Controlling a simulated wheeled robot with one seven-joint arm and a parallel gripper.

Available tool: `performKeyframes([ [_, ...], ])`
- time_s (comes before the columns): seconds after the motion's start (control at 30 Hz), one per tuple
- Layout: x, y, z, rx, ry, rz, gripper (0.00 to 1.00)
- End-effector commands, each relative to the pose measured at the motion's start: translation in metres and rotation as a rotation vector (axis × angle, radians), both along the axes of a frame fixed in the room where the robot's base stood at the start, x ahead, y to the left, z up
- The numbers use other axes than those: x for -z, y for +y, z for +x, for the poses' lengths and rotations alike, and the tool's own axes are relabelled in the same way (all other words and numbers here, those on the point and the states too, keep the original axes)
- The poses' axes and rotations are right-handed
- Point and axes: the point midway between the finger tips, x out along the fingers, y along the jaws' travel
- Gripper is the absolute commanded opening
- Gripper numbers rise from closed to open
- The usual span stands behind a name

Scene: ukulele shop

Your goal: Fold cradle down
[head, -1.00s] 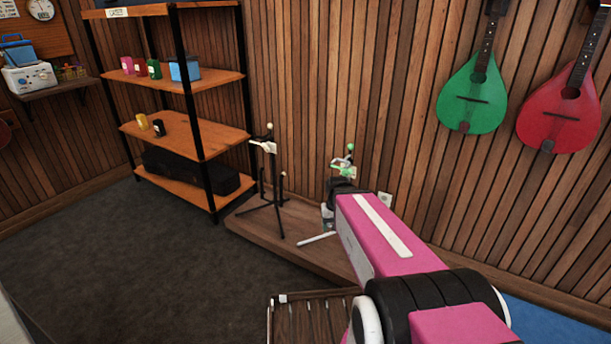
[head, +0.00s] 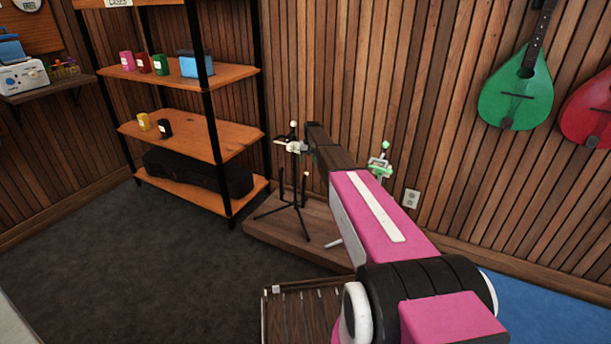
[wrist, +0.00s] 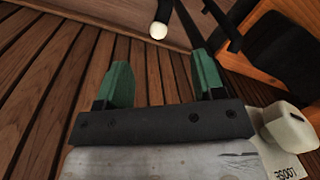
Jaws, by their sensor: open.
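Two stands rise from a low wooden platform. The left stand has a white cradle (head: 290,147) at its top, below a pale ball on a post. The right stand has a green cradle (head: 380,167) and a green ball. My gripper (wrist: 163,72) shows two green fingers, apart and empty. In the head view my arm's dark end is right beside the white cradle; the fingers cannot be made out there. In the wrist view a pale ball (wrist: 159,30) lies beyond the fingertips. A cream part (wrist: 288,128) and an upside-down "LOOSE" label (wrist: 286,167) show at lower right.
The wooden platform (head: 262,233) stands against the slatted wall. An orange-shelved rack (head: 195,140) is close on the left. A slatted wooden piece (head: 300,320) is at the bottom. A green instrument (head: 516,93) hangs at right. Dark floor is clear at left.

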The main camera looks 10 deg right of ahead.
Motion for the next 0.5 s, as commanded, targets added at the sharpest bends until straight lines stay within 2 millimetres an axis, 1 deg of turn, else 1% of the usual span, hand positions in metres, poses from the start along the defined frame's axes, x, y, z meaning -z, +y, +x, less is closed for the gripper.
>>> performKeyframes([
  [0.03,0.001,0.0,0.011,0.0,0.0,0.002,0.62],
  [0.07,0.001,0.0,0.013,0.0,0.001,0.002,0.62],
  [0.27,0.009,0.0,0.014,0.0,0.001,0.003,0.62],
  [0.37,0.02,0.002,0.014,0.0,0.001,0.003,0.62],
  [0.5,0.041,0.004,0.014,0.0,0.002,0.003,0.62],
])
